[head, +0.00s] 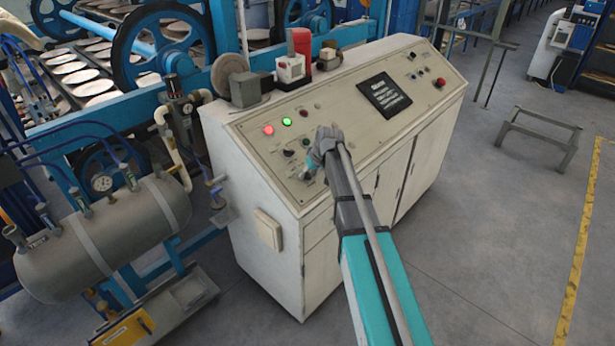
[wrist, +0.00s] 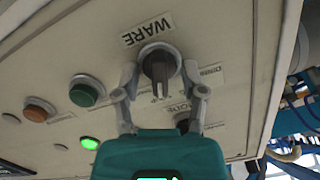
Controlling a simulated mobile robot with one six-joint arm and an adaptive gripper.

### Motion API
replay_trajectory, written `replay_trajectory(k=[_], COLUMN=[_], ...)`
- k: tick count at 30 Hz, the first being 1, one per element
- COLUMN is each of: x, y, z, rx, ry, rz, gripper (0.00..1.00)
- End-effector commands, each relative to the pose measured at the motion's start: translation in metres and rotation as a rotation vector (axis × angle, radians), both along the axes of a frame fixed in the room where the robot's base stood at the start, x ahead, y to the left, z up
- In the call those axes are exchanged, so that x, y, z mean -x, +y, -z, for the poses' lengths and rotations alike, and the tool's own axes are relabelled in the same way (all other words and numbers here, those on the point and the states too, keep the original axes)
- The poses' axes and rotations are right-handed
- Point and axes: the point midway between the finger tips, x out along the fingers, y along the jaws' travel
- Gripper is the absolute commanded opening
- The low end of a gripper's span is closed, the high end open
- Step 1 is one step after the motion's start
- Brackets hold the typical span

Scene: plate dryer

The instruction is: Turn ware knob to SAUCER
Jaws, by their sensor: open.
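The dark ware knob (wrist: 159,64) is on the cream panel in the wrist view, beside a label reading WARE that appears upside down. Its grip bar points down in that view, with a pale mark near its lower end. My gripper (wrist: 160,76) is open, with one finger on each side of the knob. I cannot tell whether either finger touches it. Small labels beside the knob are partly covered by the right finger, and I cannot read SAUCER on them. In the head view my gripper (head: 310,166) is at the panel's left part and hides the knob.
The wrist view also shows a green button (wrist: 86,92), an orange button (wrist: 38,109) and a lit green lamp (wrist: 90,143). The head view shows a dark screen (head: 384,93) and red button (head: 439,82) on the cabinet (head: 250,180). A grey tank (head: 110,235) stands left.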

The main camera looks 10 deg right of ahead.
Motion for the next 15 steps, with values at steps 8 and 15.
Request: replay_trajectory(k=[8,15], x=[-0.0002,-0.0001], y=[-0.0001,-0.0002], z=[0.0002,0.0003], rx=[0.000,0.000], ry=[0.000,0.000], rz=[0.001,0.001], gripper=[0.54,0.15])
